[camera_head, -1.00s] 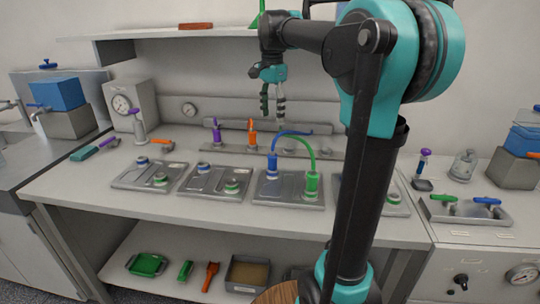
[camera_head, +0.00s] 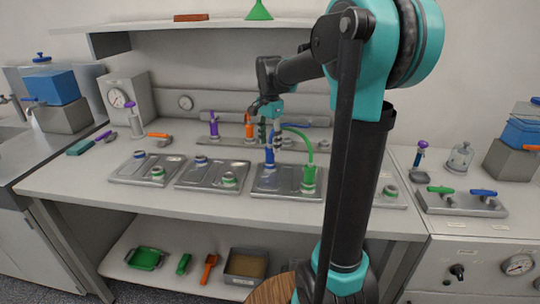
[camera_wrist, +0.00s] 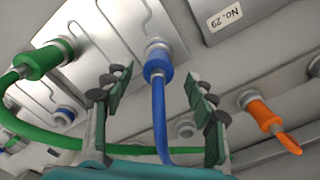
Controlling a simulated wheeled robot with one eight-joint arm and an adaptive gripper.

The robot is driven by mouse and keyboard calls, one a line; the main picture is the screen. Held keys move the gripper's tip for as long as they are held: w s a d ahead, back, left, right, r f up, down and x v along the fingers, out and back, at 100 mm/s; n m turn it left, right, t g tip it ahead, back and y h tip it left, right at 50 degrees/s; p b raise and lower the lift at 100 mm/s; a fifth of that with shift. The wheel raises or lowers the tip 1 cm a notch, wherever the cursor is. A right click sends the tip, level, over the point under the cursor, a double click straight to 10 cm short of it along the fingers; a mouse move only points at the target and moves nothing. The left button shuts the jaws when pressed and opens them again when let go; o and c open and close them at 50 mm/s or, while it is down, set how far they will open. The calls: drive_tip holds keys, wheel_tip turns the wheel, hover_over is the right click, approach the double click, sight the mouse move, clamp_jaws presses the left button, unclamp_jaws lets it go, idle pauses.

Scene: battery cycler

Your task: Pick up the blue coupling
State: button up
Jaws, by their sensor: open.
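The blue coupling (camera_head: 269,157) stands on a socket of the third metal plate (camera_head: 265,188) on the bench. In the wrist view the blue coupling (camera_wrist: 157,66) sits in its round fitting, with a blue hose running from it between my fingers. My gripper (camera_head: 269,137) is open, just above the coupling in the head view. In the wrist view my gripper (camera_wrist: 160,90) has its two green-padded fingers on either side of the hose, apart from the coupling.
Purple (camera_head: 214,126) and orange (camera_head: 249,128) handles stand on a rail behind the plates. The orange one also shows right of my fingers in the wrist view (camera_wrist: 262,112). Other metal plates (camera_head: 210,174) lie left. The bench's front strip is clear.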

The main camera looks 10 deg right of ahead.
sight(270, 151)
drive_tip(key=shift+s+f, duration=0.1)
drive_tip(key=shift+f, duration=1.9)
drive_tip(key=shift+c, duration=0.4)
clamp_jaws()
